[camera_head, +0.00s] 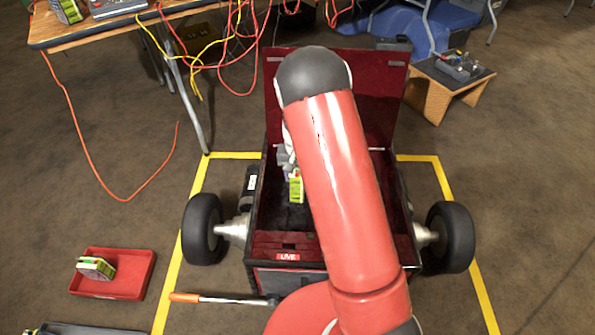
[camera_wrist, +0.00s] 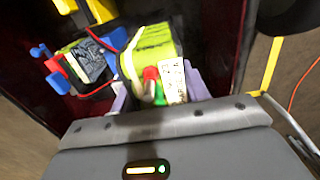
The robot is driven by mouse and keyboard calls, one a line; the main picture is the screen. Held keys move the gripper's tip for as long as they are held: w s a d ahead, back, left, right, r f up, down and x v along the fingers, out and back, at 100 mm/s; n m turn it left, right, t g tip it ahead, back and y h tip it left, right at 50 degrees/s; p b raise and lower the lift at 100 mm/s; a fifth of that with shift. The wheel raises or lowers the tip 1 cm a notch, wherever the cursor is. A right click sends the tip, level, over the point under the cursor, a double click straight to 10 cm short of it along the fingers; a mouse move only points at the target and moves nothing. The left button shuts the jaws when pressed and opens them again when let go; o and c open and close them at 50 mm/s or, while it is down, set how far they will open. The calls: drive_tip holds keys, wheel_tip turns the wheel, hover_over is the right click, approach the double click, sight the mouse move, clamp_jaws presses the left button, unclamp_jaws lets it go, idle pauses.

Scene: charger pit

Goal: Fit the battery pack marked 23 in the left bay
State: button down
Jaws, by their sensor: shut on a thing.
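A green battery pack (camera_wrist: 150,50) with a red and a green terminal and a white label is in my gripper (camera_wrist: 156,92). In the head view the held pack (camera_head: 296,187) and my gripper (camera_head: 285,158) are inside the open dark red cart (camera_head: 263,212), left of my arm. My arm hides much of the cart's inside, including its right half. In the wrist view a second, dark-topped pack (camera_wrist: 88,62) sits beside the held one, with blue clips (camera_wrist: 57,83) and a red cable.
The cart's raised lid (camera_head: 388,100) stands behind my arm. A red tray (camera_head: 138,285) on the floor holds another pack (camera_head: 96,267). An orange-handled bar (camera_head: 220,299) lies before the cart. Cables hang from the table (camera_head: 140,22) at back left. A small stand (camera_head: 440,95) is at back right.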

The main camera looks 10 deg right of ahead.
wheel_tip(320, 180, down, 13)
drive_tip(key=b, duration=0.8)
drive_tip(key=shift+r, duration=0.2)
drive_tip(key=shift+f+b, duration=1.05)
drive_tip(key=shift+f, duration=0.35)
idle(0.9)
drive_tip(key=c, duration=0.9)
unclamp_jaws()
drive_tip(key=shift+o, duration=1.3)
drive_tip(key=shift+f, duration=0.1)
drive_tip(key=shift+w+r+p, duration=0.15)
drive_tip(key=shift+r+p, duration=0.45)
drive_tip(key=shift+r, duration=3.4)
